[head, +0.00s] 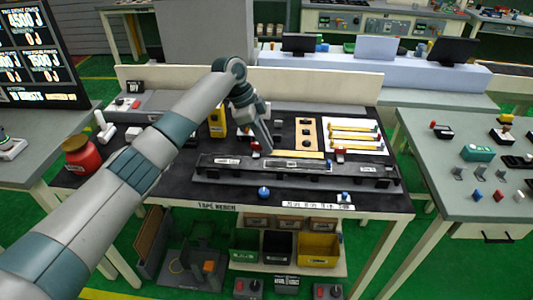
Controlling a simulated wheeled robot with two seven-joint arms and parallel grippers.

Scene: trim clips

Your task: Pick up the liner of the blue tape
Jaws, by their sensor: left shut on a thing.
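My left gripper (266,148) reaches over the middle of the dark tape bench and points down. It is shut, with its fingertips at the left end of a thin yellow strip, which I take to be the liner (300,155) of the blue tape. The fingers partly hide the gripped end. The strip lies along the back of a long dark bar (230,173). A white card (357,149) to the right holds several yellow strips with coloured ends. My right gripper is out of view.
A yellow holder (217,121) and a red jar (81,155) stand to the left. A blue knob (264,192) is at the front edge. Bins (318,249) sit on the shelf below.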

